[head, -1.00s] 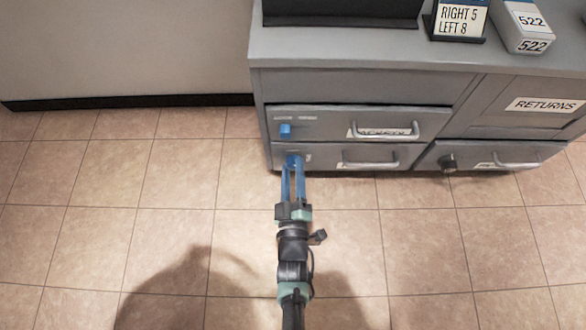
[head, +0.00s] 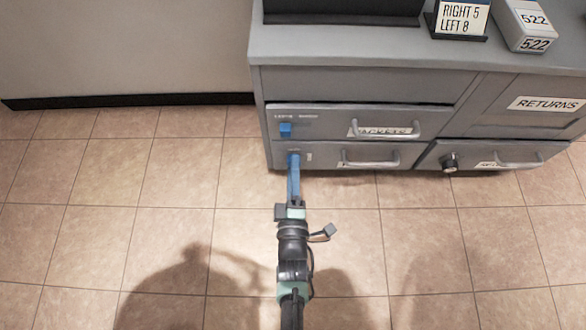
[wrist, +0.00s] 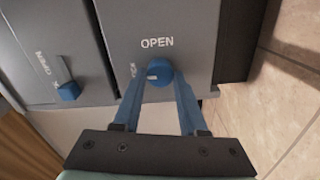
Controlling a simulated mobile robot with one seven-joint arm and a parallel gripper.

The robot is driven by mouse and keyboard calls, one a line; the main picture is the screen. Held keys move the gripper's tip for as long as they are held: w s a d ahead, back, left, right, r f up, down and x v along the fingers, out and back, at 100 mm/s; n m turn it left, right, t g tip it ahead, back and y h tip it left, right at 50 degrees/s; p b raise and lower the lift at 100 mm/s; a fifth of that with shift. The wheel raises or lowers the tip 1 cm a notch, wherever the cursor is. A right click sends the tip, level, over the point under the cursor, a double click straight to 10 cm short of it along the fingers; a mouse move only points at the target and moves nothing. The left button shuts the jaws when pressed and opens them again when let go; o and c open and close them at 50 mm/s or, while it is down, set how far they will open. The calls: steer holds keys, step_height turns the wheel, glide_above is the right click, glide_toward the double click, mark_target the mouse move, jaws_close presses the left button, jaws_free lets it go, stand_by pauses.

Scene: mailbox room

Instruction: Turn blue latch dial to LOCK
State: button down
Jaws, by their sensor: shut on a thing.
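My gripper (head: 293,156) reaches the lower left drawer front (head: 330,152), and its blue fingers are shut on a blue latch dial. In the wrist view the round blue dial (wrist: 160,73) sits between the two fingertips. A white mark on the dial is on its left side. The word OPEN (wrist: 157,43) is printed above the dial. A second label to its left is partly hidden by a finger. In the head view the fingers cover most of this dial.
Another blue dial (head: 285,130) is on the drawer above; it also shows in the wrist view (wrist: 68,91). Handles (head: 372,158) stick out from the drawers. A black knob (head: 449,162) is on the right drawer. The tiled floor left of the cabinet is clear.

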stand_by(0.3)
steer(key=shift+c, duration=2.2)
jaws_free()
steer(key=s+p, duration=0.5)
steer(key=s, duration=0.8)
